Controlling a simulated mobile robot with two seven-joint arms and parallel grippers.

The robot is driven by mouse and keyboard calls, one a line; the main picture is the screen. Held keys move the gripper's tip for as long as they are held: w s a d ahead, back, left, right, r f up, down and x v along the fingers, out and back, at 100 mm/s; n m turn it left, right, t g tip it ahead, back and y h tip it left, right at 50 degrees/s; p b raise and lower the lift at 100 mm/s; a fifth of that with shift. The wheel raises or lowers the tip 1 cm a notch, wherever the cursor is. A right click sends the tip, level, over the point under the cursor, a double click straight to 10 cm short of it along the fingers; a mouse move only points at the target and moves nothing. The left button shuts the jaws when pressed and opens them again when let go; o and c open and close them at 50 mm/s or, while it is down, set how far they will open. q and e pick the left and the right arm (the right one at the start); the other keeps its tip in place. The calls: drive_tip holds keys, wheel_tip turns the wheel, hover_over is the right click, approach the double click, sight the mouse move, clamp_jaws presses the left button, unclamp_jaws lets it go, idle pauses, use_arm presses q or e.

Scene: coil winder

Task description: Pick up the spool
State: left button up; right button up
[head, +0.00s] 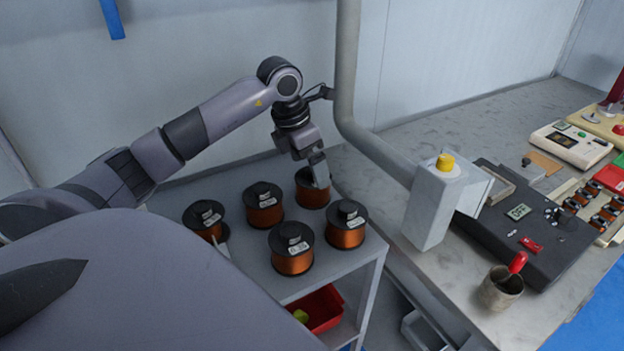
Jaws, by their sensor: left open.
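Several spools of copper-coloured wire with black flanges and white labels stand upright on a grey shelf top (362,268). They are a left spool (207,222), a back-middle spool (264,206), a front spool (292,250), a right spool (347,225) and a back-right spool (311,190). My left gripper (318,178) is open and points down at the back-right spool, its fingers over the top flange and partly hiding it. I cannot tell whether the fingers touch it.
A grey pipe (348,70) rises close to the right of my left gripper. A white box with a yellow knob (445,163) and a black winding machine (528,225) stand on the bench at right. A metal cup (499,290) stands near its front. A red bin (322,309) sits below the spools.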

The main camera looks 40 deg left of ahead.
use_arm(q)
drive_tip(key=x, duration=0.5)
drive_tip(key=shift+w+d+p, duration=0.1)
drive_tip(key=shift+d+p, duration=0.05)
drive_tip(key=shift+p, duration=0.25)
drive_tip(key=shift+r, duration=0.15)
drive_tip(key=c, duration=1.4)
drive_tip(key=shift+c, duration=0.3)
drive_tip(key=shift+r, duration=0.15)
wheel_tip(320, 180, up, 20)
